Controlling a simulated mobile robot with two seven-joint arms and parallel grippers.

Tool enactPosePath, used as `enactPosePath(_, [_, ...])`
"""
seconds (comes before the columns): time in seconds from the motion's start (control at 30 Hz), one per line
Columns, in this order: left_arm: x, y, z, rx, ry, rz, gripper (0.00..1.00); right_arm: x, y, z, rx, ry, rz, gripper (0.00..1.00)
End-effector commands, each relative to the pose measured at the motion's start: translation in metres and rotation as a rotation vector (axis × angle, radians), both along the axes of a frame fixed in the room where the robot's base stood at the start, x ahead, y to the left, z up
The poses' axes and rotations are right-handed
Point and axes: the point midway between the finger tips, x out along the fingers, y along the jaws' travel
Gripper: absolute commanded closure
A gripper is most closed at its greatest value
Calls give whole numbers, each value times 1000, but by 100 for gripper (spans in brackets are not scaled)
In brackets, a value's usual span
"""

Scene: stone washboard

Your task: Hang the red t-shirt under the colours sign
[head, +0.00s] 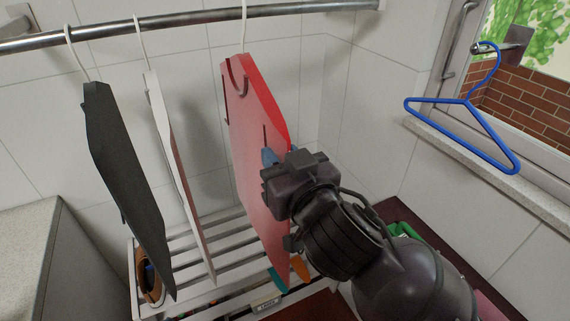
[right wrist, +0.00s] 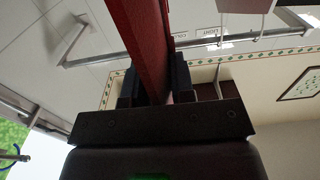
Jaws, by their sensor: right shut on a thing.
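The red t-shirt (head: 255,160), flat and board-like, hangs by a white hook from the metal rod (head: 180,18), at the right of the hung garments. My right gripper (head: 279,160) is at its right edge, fingers partly hidden by the wrist. In the right wrist view the gripper (right wrist: 155,88) has one finger on each side of the red t-shirt (right wrist: 143,40), shut on it. Small signs (right wrist: 207,33) show on the wall near the rod in that view; their wording is too small to read. My left gripper is not in view.
A dark garment (head: 125,180) and a white one (head: 165,130) hang left of the red t-shirt. A slatted rack (head: 215,262) stands below. A blue hanger (head: 465,103) hangs by the window at the right. A grey counter (head: 25,235) is at the left.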

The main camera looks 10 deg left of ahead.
Motion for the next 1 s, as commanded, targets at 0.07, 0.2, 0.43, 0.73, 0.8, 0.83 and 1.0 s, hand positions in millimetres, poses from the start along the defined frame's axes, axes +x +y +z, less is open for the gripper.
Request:
enactPosePath(0.07, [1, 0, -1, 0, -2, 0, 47, 4, 3, 0, 0, -2, 0, 100])
enactPosePath(0.2, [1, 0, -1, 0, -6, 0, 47, 12, 8, 0, 1, -3, 0, 100])
enactPosePath(0.43, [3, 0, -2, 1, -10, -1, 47, 24, 16, 0, 0, -4, 0, 100])
enactPosePath(0.73, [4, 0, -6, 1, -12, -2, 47, 40, 27, 0, -1, -3, 0, 100])
enactPosePath(0.8, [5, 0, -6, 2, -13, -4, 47, 44, 29, 0, 0, -2, 0, 100])
enactPosePath(0.83, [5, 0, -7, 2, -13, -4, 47, 45, 31, 0, 0, -2, 0, 100])
enactPosePath(1.0, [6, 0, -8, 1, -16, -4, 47, 54, 37, 0, -1, -3, 0, 100])
